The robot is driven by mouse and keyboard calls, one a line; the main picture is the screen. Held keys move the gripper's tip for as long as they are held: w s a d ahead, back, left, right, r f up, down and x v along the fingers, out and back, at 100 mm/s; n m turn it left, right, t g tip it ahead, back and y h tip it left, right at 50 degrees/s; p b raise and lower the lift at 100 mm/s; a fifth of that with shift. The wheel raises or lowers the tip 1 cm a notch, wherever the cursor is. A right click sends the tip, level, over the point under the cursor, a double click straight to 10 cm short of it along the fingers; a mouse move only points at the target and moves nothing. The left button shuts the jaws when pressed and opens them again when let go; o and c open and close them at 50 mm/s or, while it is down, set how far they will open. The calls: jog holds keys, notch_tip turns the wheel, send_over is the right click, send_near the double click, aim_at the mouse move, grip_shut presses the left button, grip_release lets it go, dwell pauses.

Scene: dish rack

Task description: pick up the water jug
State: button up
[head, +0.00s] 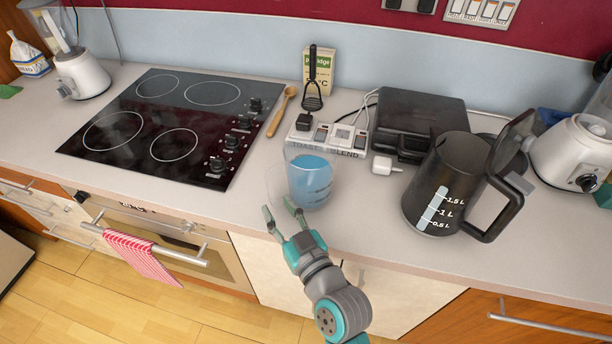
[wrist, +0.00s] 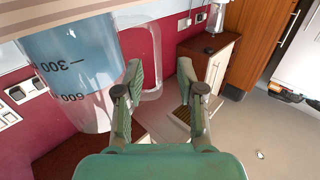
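The water jug (head: 311,182) is a clear measuring jug with blue water in it, standing upright near the counter's front edge. Its clear handle points left in the head view. In the wrist view the jug (wrist: 75,70) fills the left side, with marks 300 and 600, and its handle (wrist: 155,50) shows ahead of the fingers. My gripper (head: 279,208) is open and empty, at the handle side of the jug. In the wrist view my gripper (wrist: 160,78) has its left finger overlapping the handle loop; I cannot tell whether it touches.
A dark kettle (head: 440,190) stands right of the jug. Behind are a labelled switch panel (head: 328,138), a white plug (head: 382,165) and a black appliance (head: 412,115). The hob (head: 165,120) lies left. A wooden spoon (head: 281,112) lies between. Counter in front of the kettle is bare.

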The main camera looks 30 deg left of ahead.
aim_at(272, 196)
jog(key=shift+x, duration=2.65)
jog(key=shift+w+r, duration=0.1)
jog(key=shift+c, duration=0.2)
grip_shut()
jog(key=shift+r, duration=0.1)
